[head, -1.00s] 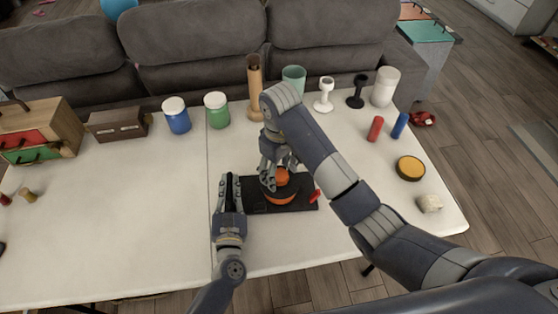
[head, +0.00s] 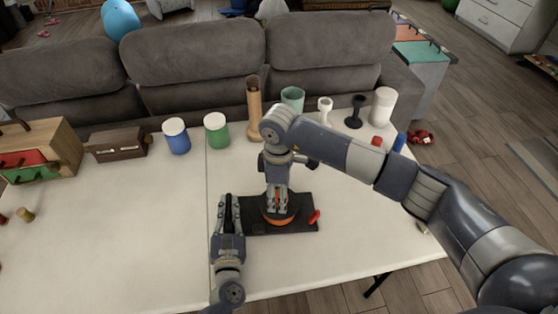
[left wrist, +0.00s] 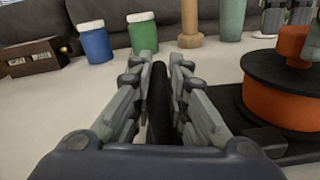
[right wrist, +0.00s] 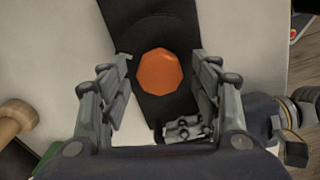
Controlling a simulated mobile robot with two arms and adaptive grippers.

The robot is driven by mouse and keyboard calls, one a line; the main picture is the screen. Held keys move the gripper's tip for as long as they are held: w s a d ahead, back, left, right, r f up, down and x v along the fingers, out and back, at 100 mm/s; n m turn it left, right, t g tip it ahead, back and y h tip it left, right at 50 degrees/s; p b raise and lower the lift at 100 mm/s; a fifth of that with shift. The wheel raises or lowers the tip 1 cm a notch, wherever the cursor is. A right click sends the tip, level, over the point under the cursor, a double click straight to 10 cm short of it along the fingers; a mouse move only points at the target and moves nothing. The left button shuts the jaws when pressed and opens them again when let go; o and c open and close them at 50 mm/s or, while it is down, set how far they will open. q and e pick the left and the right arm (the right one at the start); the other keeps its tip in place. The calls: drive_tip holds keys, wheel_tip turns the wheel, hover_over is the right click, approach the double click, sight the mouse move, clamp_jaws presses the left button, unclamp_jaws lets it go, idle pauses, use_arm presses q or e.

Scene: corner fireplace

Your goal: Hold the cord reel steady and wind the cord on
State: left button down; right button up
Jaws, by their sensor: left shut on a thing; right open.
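The cord reel has an orange drum (left wrist: 290,108) with a black disc on top and an orange knob (right wrist: 160,72). It stands on a black base plate (head: 298,226) on the white table. My left gripper (head: 229,199) is shut on a narrow black upright piece (left wrist: 159,100) at the plate's left side. My right gripper (head: 279,207) points down over the reel, open, with the knob between its spread fingers in the right wrist view; contact cannot be told. A small red piece (head: 315,216) is at the plate's right end. I cannot make out the cord.
Blue (head: 176,137) and green (head: 217,131) jars, a tan post (head: 254,112), a mint cup (head: 292,99) and a white cylinder (head: 382,106) stand along the back edge. A brown box (head: 117,146) is at left. The table's left half is mostly clear.

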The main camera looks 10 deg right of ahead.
use_arm(q)
drive_tip(key=shift+s+f, duration=0.1)
drive_tip(key=shift+f, duration=0.2)
use_arm(e)
drive_tip(key=n, duration=0.4)
drive_tip(key=shift+n, duration=0.4)
drive_tip(key=n, duration=0.3)
drive_tip(key=shift+n, duration=0.3)
drive_tip(key=n, duration=0.4)
drive_tip(key=shift+n, duration=0.3)
drive_tip(key=n, duration=0.4)
drive_tip(key=shift+n, duration=0.3)
drive_tip(key=n, duration=0.8)
drive_tip(key=shift+n, duration=0.4)
drive_tip(key=n, duration=1.6)
drive_tip(key=shift+n, duration=0.4)
drive_tip(key=n, duration=0.9)
drive_tip(key=shift+n, duration=0.3)
wheel_tip(320, 180, up, 12)
